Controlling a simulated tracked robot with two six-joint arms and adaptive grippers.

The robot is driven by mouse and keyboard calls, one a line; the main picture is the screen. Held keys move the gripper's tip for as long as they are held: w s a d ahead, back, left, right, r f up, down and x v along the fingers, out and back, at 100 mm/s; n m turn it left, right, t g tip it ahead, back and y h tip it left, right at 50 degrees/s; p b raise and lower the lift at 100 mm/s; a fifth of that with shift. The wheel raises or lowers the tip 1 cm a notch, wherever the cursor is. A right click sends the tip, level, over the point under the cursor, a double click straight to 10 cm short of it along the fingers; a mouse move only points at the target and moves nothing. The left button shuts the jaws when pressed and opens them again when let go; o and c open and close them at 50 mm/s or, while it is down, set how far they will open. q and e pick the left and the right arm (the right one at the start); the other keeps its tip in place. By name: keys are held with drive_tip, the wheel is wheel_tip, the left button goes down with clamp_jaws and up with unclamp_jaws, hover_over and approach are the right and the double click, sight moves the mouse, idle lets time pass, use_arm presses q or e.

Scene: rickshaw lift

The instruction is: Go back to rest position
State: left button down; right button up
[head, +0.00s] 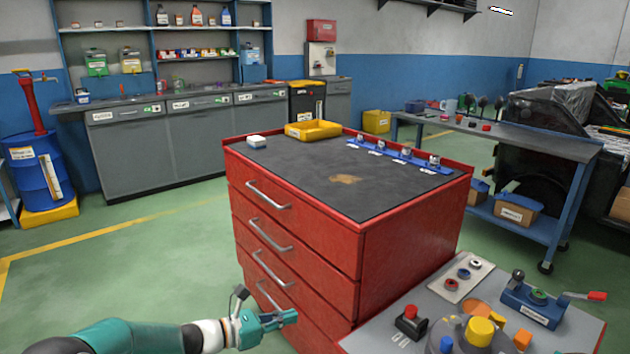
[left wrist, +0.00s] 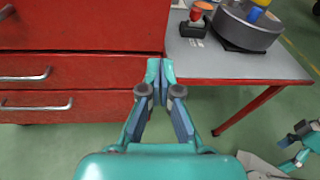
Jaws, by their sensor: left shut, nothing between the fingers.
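My left gripper (head: 286,318) is in front of the red drawer cabinet (head: 350,198), low beside its lower drawers. In the left wrist view the left gripper (left wrist: 160,70) is shut with nothing between its fingertips. It points towards the gap between the drawer fronts and the grey workbench (left wrist: 215,65), apart from the handles. A teal and dark part at the right edge of that view looks like my right gripper (left wrist: 305,132); its fingers are too cut off to read. The right gripper does not show in the head view.
The grey bench holds a yellow-topped round device (head: 480,331), a red button box (head: 411,321) and a blue fixture with a lever (head: 533,305). A yellow tray (head: 313,130) lies on the cabinet top. Green floor at the left is free.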

use_arm(q)
drive_tip(key=s+d+f+m+g+y, duration=0.1)
drive_tip(key=s+f+m+g+y, duration=0.45)
drive_tip(key=s+f, duration=1.35)
drive_tip(key=s+a+f+m+g+y, duration=0.2)
drive_tip(key=s+a+f+m, duration=0.15)
drive_tip(key=s+m, duration=0.55)
drive_tip(key=s+a+f+m+g+y, duration=0.2)
drive_tip(key=s+f+m, duration=0.3)
drive_tip(key=s, duration=0.5)
drive_tip(key=w+r+m+t+p, duration=0.1)
drive_tip(key=r+m+p, duration=0.1)
drive_tip(key=r+p, duration=0.8)
drive_tip(key=w+r+m+p, duration=0.2)
drive_tip(key=r+p, duration=0.8)
drive_tip(key=r, duration=0.1)
drive_tip(key=shift+d+r+t, duration=0.3)
drive_tip(key=shift+d+t, duration=0.05)
